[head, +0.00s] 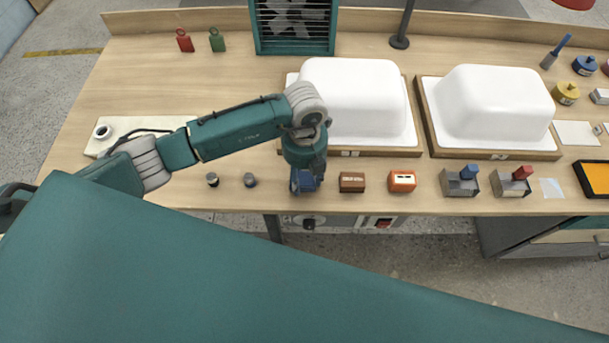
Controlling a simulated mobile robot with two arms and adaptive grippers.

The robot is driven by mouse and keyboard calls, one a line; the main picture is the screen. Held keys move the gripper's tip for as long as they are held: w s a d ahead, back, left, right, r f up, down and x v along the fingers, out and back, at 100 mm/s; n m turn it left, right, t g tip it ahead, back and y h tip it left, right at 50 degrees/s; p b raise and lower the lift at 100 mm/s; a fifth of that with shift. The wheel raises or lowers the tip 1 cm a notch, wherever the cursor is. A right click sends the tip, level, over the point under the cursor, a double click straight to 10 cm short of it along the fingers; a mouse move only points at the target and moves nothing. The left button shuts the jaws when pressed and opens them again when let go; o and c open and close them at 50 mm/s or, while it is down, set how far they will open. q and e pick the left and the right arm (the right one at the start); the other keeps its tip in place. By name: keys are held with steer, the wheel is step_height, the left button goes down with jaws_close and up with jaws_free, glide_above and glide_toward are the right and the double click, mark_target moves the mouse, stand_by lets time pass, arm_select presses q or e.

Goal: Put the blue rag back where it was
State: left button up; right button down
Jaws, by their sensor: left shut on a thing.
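My left gripper (306,188) points down near the front edge of the bench, in front of the left white tub shell. It is shut on a small dark blue thing, which I take for the blue rag (309,181). The fingers and wrist hide much of it, and I cannot tell whether it touches the bench top. My right gripper is not in view.
A brown block (352,182) and an orange block (402,181) stand just right of the gripper. Two white tub shells (362,92) (490,100) stand behind. Grey holders with a blue piece (459,184) and a red piece (510,185) stand further right.

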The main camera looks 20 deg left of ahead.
mark_target(305, 177)
arm_select(q)
steer(key=shift+f, duration=0.15)
steer(key=o, duration=1.1)
steer(key=shift+o, duration=0.2)
steer(key=shift+r, duration=0.3)
step_height(305, 177, up, 12)
steer(key=b, duration=0.3)
steer(key=shift+w, duration=0.15)
steer(key=shift+f, duration=0.1)
